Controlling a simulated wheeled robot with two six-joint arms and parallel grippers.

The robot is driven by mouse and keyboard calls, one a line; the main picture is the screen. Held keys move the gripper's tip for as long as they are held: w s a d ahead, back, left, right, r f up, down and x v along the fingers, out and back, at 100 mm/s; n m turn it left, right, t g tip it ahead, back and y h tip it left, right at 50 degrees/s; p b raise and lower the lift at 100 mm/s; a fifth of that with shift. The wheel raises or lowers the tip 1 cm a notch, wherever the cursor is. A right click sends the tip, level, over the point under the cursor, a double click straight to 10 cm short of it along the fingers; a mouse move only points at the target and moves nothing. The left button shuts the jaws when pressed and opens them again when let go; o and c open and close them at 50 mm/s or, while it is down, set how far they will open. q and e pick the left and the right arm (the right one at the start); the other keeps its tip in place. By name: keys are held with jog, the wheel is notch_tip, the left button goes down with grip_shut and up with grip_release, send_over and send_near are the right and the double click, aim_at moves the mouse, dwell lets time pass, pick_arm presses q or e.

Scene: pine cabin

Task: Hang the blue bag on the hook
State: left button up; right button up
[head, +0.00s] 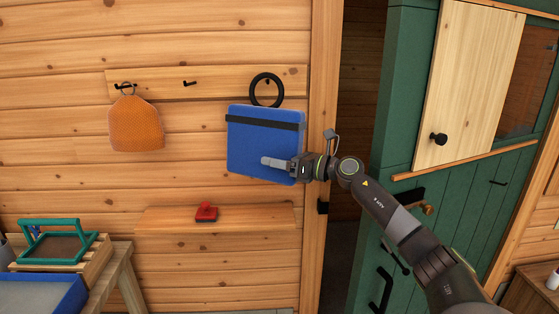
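The blue bag (255,150) is in the head view, upright and flat in front of the plank wall, with a black band across its upper part. Its black ring handle (252,90) stands up in front of the right end of the hook rail (225,86). I cannot tell whether the ring is around a hook there. A bare black hook (190,83) is at the rail's middle. My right gripper (272,162) lies in front of the bag's lower right part, fingers pointing left. Whether it grips the bag cannot be told. My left gripper is not in view.
An orange pouch (136,124) hangs at the rail's left end. Below, a wooden shelf (160,219) carries a red object (206,212). A green-framed tool carrier (50,228) and blue tray (40,292) sit lower left. A green door (410,105) stands right.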

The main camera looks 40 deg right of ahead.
aim_at(280, 124)
jog(key=shift+o, duration=0.3)
jog(key=shift+f, duration=0.1)
notch_tip(280, 124, up, 10)
jog(key=shift+r+b, duration=0.1)
jog(key=shift+b, duration=0.85)
